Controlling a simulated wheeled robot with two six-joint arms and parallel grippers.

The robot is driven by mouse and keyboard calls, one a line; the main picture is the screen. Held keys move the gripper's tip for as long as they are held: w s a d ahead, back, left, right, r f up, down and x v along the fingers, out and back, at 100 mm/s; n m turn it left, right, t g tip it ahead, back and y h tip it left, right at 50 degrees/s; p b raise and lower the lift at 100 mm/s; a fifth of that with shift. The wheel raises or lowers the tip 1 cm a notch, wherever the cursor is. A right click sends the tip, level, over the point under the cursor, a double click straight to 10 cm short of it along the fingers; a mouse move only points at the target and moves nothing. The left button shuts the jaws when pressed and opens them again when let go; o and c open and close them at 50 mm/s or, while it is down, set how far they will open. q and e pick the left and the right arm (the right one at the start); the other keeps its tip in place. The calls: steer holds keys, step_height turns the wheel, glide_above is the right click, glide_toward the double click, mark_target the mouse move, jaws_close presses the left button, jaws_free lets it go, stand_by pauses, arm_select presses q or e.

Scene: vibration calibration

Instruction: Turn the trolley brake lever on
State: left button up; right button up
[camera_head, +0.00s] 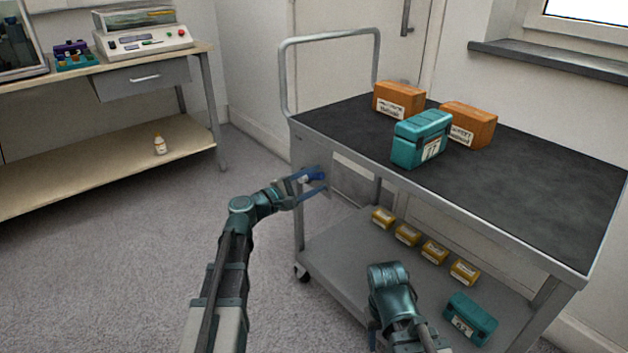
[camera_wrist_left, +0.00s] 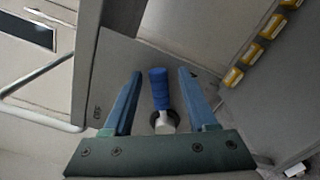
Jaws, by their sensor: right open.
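The trolley (camera_head: 440,185) has a dark top, a grey frame and a lower shelf. Its brake lever (camera_head: 313,175) has a blue grip and sits on a plate at the trolley's near left corner. In the left wrist view the lever (camera_wrist_left: 159,92) points up the picture from a round dark pivot. My left gripper (camera_head: 318,181) is at the lever. In the wrist view its open fingers (camera_wrist_left: 160,73) stand on either side of the blue grip, with gaps on both sides. My right gripper (camera_head: 376,338) is low in front of the trolley, partly hidden by its own wrist, away from the lever.
Two orange boxes (camera_head: 399,99) (camera_head: 468,122) and a teal case (camera_head: 420,138) stand on the trolley top. Several yellow boxes (camera_head: 407,233) and another teal case (camera_head: 470,318) are on the lower shelf. A bench (camera_head: 110,165) stands at left; the floor between is clear.

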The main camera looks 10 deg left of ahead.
arm_select(q)
steer(key=v, duration=1.3)
steer(key=shift+s+a, duration=0.25)
